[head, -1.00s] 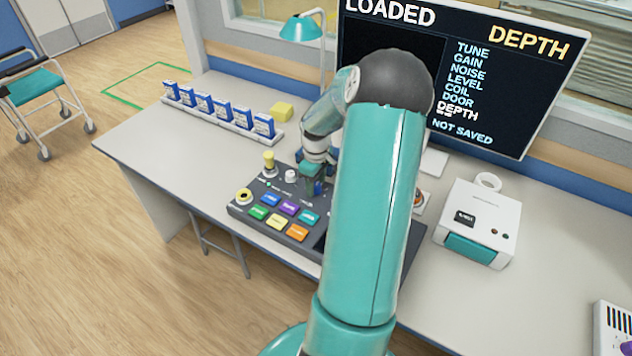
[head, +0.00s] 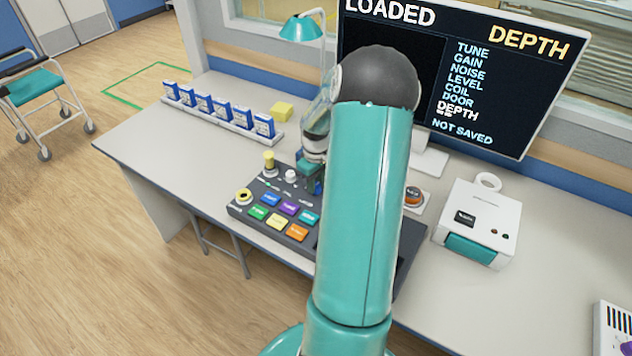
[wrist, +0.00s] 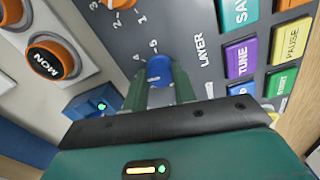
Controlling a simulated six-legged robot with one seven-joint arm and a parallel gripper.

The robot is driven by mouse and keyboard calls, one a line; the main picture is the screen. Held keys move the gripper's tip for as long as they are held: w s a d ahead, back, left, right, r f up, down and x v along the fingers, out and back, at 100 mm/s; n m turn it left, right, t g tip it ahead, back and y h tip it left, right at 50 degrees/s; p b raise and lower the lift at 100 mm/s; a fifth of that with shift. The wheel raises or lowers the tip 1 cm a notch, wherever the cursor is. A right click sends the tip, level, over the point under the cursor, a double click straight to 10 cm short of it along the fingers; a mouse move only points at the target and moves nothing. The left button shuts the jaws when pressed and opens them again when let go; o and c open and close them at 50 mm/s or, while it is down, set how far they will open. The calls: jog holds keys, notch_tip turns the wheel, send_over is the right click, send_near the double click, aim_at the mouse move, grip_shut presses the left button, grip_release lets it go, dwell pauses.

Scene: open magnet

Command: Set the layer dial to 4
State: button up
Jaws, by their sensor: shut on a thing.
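The layer dial (wrist: 160,69) is a blue knob on the dark console, beside the printed word LAYER in the wrist view. My gripper (wrist: 161,82) is shut on it, with one green finger on each side. Small numerals, seemingly including a 4, show just beyond the knob. The rest of its scale is hidden by my fingers, and I cannot tell which number it points to. In the head view my gripper (head: 309,184) is at the console's back part, and my arm hides the dial.
The console (head: 240,210) has coloured buttons, with a yellow knob (head: 269,161) at its back left. An orange dial (wrist: 122,4) and an orange MON button (wrist: 50,59) are near my gripper. The screen (head: 480,70) reads DEPTH and NOT SAVED. A white box (head: 480,222) stands right.

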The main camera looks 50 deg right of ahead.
jog(key=m, duration=0.4)
jog(key=shift+m, duration=1.7)
jog(key=o, duration=1)
jog(key=shift+r, duration=0.15)
notch_tip(320, 180, up, 14)
jog(key=shift+f, duration=0.2)
